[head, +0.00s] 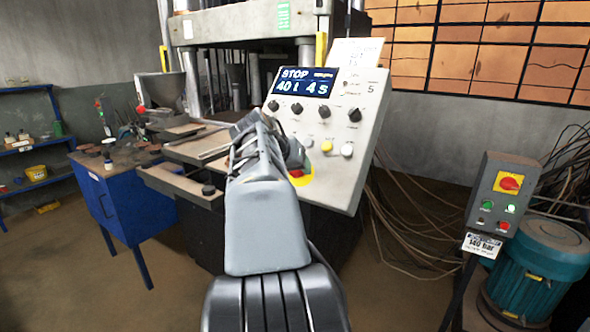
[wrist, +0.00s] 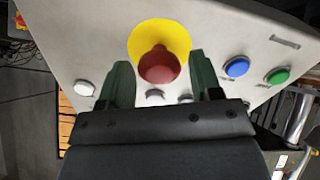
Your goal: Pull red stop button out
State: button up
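The red stop button (wrist: 160,66) is a round mushroom knob on a yellow disc (wrist: 143,36) on the sloped control panel. In the wrist view it lies between and just beyond my gripper's (wrist: 160,80) two dark green fingers, which are spread apart with a gap on each side. My gripper's fingers are hidden there behind my arm.
The control panel (head: 345,120) has a screen reading STOP, several black knobs and coloured buttons. Blue (wrist: 237,67) and green (wrist: 278,75) buttons lie right of the stop button in the wrist view. A second switch box (head: 505,190) stands at right. A blue cabinet (head: 110,200) stands left.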

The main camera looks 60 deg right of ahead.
jog(key=shift+o, duration=0.6)
jog(key=shift+d, duration=0.1)
jog(key=p+v, duration=0.1)
jog(key=v, duration=1.2)
jog(key=shift+a+r, duration=0.25)
jog(key=shift+r, duration=0.05)
jog(key=shift+s, duration=0.1)
